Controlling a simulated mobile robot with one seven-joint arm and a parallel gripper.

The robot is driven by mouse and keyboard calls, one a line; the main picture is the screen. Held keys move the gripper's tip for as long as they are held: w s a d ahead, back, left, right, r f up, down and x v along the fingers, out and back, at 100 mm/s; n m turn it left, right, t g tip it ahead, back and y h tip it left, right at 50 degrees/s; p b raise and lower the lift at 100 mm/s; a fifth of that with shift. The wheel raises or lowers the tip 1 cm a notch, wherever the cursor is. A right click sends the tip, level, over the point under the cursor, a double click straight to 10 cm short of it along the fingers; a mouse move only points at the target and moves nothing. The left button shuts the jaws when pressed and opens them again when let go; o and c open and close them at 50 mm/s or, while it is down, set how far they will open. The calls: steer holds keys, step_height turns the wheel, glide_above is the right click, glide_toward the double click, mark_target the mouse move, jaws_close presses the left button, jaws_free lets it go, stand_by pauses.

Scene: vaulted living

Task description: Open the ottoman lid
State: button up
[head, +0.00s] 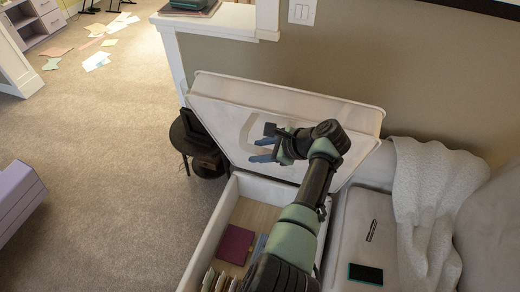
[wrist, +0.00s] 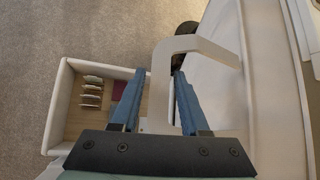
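The ottoman lid (head: 225,110) stands raised and tilted in the head view, its pale inner side facing my arm. It fills the right part of the wrist view (wrist: 222,105). The ottoman box (head: 207,243) below is uncovered. My gripper (head: 263,150) is in front of the lid's inner side, with its two blue fingers apart. In the wrist view, a pale bent bar (wrist: 190,44) on the lid side reaches down between or behind the fingers (wrist: 159,78). I cannot tell whether they touch it.
Inside the box are a dark red book (head: 235,244) and several small upright items (wrist: 92,90). A small black side table (head: 196,138) stands behind the lid. The sofa at right holds a white throw (head: 425,205) and a dark tablet (head: 366,274). Carpet at left is mostly clear.

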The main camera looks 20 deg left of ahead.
steer(key=b+v, duration=0.1)
steer(key=v, duration=1.2)
stand_by(0.4)
